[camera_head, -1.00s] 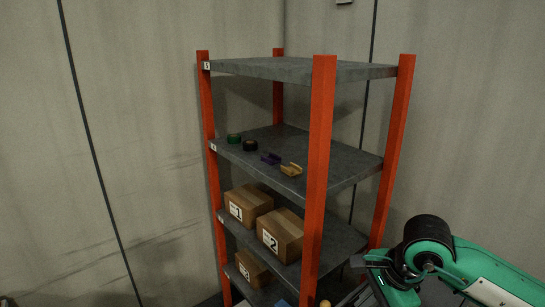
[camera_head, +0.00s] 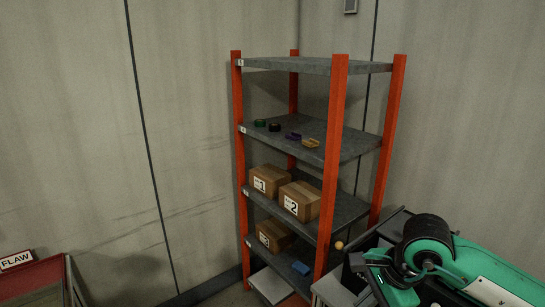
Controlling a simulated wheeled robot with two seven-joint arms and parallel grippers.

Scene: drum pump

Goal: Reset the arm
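My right arm, green with a black joint, comes in at the lower right of the head view. A dark part at its front (camera_head: 360,262) may belong to my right gripper, but its fingers cannot be made out. My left arm and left gripper are not in view. No object is seen held.
An orange-post shelf rack (camera_head: 332,150) stands ahead, with boxes (camera_head: 300,201) and small rolls and brackets (camera_head: 293,136) on its shelves. A grey cabinet (camera_head: 328,290) is at the lower right. A red FLAW bin (camera_head: 35,280) is lower left.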

